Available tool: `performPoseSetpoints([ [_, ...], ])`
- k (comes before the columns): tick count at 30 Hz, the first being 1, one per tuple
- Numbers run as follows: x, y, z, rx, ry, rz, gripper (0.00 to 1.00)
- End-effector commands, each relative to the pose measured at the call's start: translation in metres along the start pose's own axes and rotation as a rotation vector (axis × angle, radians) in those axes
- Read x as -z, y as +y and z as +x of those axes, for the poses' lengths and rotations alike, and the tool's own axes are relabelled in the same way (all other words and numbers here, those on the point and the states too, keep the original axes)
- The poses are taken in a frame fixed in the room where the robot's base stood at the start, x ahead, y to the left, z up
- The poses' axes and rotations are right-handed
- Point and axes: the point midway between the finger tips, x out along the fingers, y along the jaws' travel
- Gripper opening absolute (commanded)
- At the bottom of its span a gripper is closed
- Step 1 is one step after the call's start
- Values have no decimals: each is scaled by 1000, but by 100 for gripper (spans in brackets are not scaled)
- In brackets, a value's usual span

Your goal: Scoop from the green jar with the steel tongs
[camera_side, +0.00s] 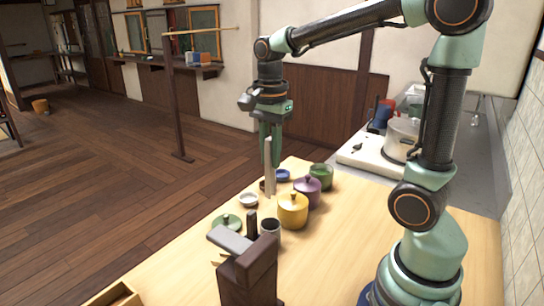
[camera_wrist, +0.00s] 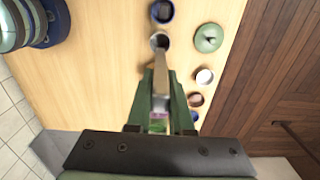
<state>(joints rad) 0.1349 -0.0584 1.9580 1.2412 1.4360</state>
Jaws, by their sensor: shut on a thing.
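My gripper (camera_side: 274,146) is shut on the steel tongs (camera_side: 268,170), which hang point down over the table's left part. The tongs (camera_wrist: 161,68) also show between my fingers (camera_wrist: 160,92) in the wrist view. The green jar (camera_side: 321,178) stands at the back of the jar row, to the right of the tongs and apart from them. I cannot tell its contents. A round green lid-like piece with a knob (camera_side: 226,222) lies at the table's left edge; it also shows in the wrist view (camera_wrist: 208,38).
A yellow jar (camera_side: 293,211) and a purple jar (camera_side: 307,192) stand before the green one. A dark cup (camera_side: 270,231) and a dark wooden stand (camera_side: 250,273) are in front.

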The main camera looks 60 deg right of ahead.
Motion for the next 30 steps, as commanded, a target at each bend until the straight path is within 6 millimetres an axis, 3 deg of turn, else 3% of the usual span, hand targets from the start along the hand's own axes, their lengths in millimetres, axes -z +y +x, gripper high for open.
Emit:
performPoseSetpoints([
  [6, 0, -1, -38, 3, 0, 0, 0],
  [11, 5, -3, -49, 0, 0, 2, 0],
  [14, 21, -12, -50, -2, 0, 6, 0],
  [17, 51, -25, -47, -4, -1, 10, 0],
  [22, 123, -44, -33, -6, -2, 12, 0],
  [30, 238, -43, -3, -3, -2, 10, 0],
])
